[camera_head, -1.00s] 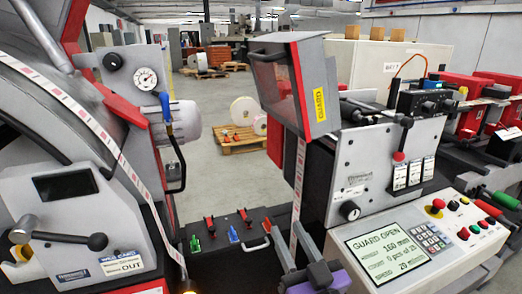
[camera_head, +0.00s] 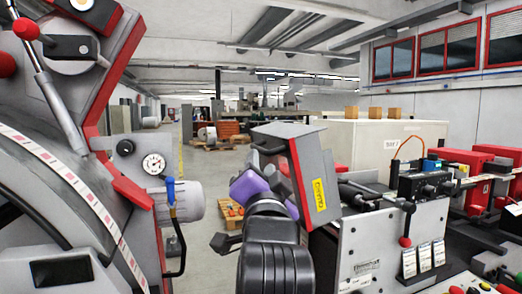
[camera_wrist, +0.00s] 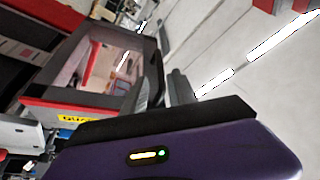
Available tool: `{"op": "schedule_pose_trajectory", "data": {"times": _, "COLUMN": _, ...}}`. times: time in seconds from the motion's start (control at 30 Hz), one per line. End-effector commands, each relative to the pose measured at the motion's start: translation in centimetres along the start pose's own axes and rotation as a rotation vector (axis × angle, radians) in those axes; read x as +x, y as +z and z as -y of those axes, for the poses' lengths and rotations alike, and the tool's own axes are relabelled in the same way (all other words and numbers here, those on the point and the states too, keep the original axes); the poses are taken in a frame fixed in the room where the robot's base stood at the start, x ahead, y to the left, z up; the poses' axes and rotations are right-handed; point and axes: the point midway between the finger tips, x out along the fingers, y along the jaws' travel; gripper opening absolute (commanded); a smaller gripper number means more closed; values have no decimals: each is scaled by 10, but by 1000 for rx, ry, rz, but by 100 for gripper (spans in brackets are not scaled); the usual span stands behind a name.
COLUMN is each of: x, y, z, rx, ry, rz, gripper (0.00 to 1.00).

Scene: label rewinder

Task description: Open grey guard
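The grey guard (camera_head: 287,130) stands tilted at the centre in the head view, with a red edge and a yellow GUARD label on its side. It has a black handle bar (camera_head: 268,149) on its left face. My purple gripper (camera_head: 248,186) is just left of and below the guard, partly behind my dark wrist; its fingertips are hidden there. In the wrist view the guard (camera_wrist: 100,101) shows its window frame at the left. The dark fingers of my gripper (camera_wrist: 166,75) lie close beside the frame's right edge. Whether they touch or hold the handle is unclear.
A rewinder with a pressure gauge (camera_head: 154,164) and grey motor (camera_head: 182,203) stands at the left. A grey control plate (camera_head: 385,245) with levers and red units (camera_head: 489,165) lies right of the guard. Open floor lies behind, with a wooden pallet (camera_head: 231,218).

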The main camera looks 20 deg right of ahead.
Motion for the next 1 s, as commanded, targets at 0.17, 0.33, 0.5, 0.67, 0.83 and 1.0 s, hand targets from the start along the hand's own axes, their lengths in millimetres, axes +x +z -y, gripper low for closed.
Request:
{"op": "schedule_pose_trajectory", "data": {"times": 0.17, "x": 21, "y": -3, "z": 2, "rx": 1, "ry": 2, "rz": -1, "gripper": 34}}
{"op": "schedule_pose_trajectory", "data": {"times": 0.33, "x": 48, "y": -3, "z": 2, "rx": 1, "ry": 1, "rz": -1, "gripper": 34}}
{"op": "schedule_pose_trajectory", "data": {"times": 0.5, "x": 68, "y": -2, "z": 1, "rx": 0, "ry": 0, "rz": -1, "gripper": 34}}
{"op": "schedule_pose_trajectory", "data": {"times": 0.67, "x": 75, "y": -1, "z": 0, "rx": -1, "ry": 0, "rz": -1, "gripper": 34}}
{"op": "schedule_pose_trajectory", "data": {"times": 0.83, "x": 76, "y": 0, "z": 0, "rx": -1, "ry": -1, "rz": -2, "gripper": 34}}
{"op": "schedule_pose_trajectory", "data": {"times": 1.0, "x": 76, "y": 0, "z": 0, "rx": -1, "ry": -1, "rz": -1, "gripper": 17}}
